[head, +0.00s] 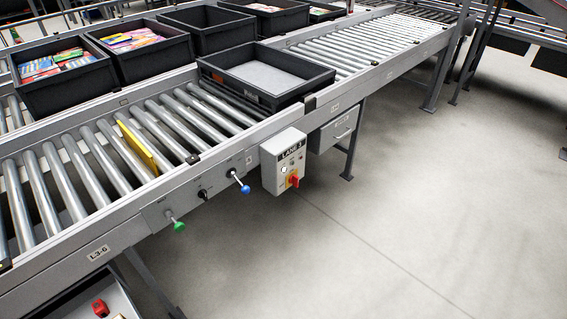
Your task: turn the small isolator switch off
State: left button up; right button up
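A grey control box (284,163) marked LANE 3 hangs on the near side rail of the roller conveyor. A small black knob (203,194) is on the rail left of the box. Neither of my grippers is in view.
A blue-knobbed lever (245,189) and a green-knobbed lever (179,226) stick out from the rail. A dark tray (225,77) stands on the conveyor above the box. The floor (400,200) in front is clear.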

aim_at(294, 179)
jog(key=i+l+u, duration=0.1)
jog(key=l, duration=0.2)
jog(key=i+l, duration=0.2)
jog(key=i+l+u, duration=0.15)
jog(key=l, duration=0.25)
jog(key=i+l+u, duration=0.1)
jog(key=l, duration=0.25)
